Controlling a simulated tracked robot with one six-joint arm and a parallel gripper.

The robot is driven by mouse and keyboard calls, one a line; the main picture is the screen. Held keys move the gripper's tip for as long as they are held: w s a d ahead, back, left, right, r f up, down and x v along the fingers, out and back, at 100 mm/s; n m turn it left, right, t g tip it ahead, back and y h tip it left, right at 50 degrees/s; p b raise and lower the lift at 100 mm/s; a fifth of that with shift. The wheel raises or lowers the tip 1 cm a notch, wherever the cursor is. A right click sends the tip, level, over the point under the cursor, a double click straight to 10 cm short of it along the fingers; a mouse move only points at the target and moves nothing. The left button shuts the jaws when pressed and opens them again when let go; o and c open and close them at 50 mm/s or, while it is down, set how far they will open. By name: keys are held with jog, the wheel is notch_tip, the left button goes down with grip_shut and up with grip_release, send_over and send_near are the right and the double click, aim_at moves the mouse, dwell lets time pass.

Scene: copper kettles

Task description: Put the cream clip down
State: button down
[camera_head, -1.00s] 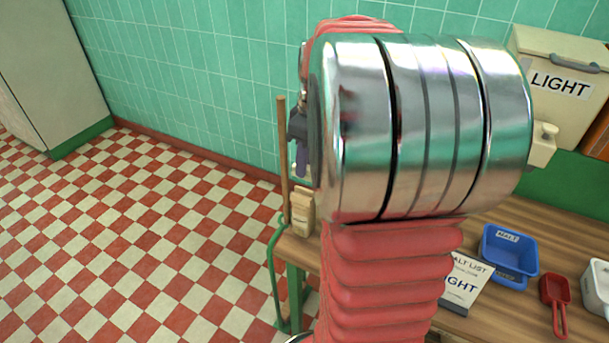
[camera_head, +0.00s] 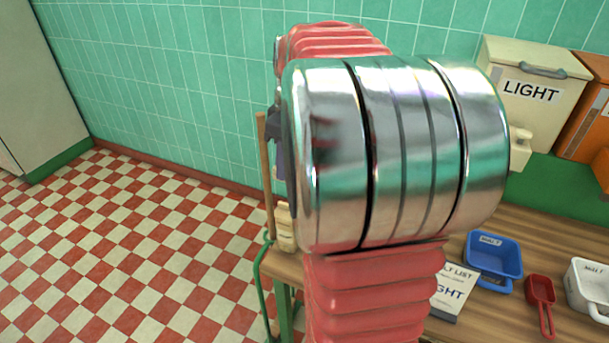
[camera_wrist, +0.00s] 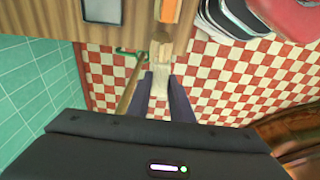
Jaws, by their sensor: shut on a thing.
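My gripper (camera_wrist: 162,77) shows in the wrist view with its two dark fingers shut on the cream clip (camera_wrist: 160,86). The clip is a small pale piece between the fingers, its near part hidden by them. The checkered floor shows behind it, and the bench edge (camera_wrist: 95,18) lies farther up the picture. In the head view my own arm hides most of the gripper (camera_head: 281,160), and only a dark sliver shows at its left side. I cannot tell the clip apart there.
A wooden bench (camera_head: 535,222) holds a blue tray (camera_head: 494,262), a red scoop (camera_head: 541,292), a white tub (camera_head: 590,285) and a malt list card (camera_head: 455,290). A cream LIGHT bin (camera_head: 530,90) stands behind. A wooden pole (camera_wrist: 130,85) stands close beside the gripper. Open floor lies left.

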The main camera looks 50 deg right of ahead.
jog(key=w+a+f, duration=0.1)
jog(key=w+a, duration=2.3)
jog(key=a, duration=0.3)
jog(key=shift+w+a+f+m, duration=0.15)
jog(key=shift+a+f+m, duration=0.1)
jog(key=shift+m, duration=0.05)
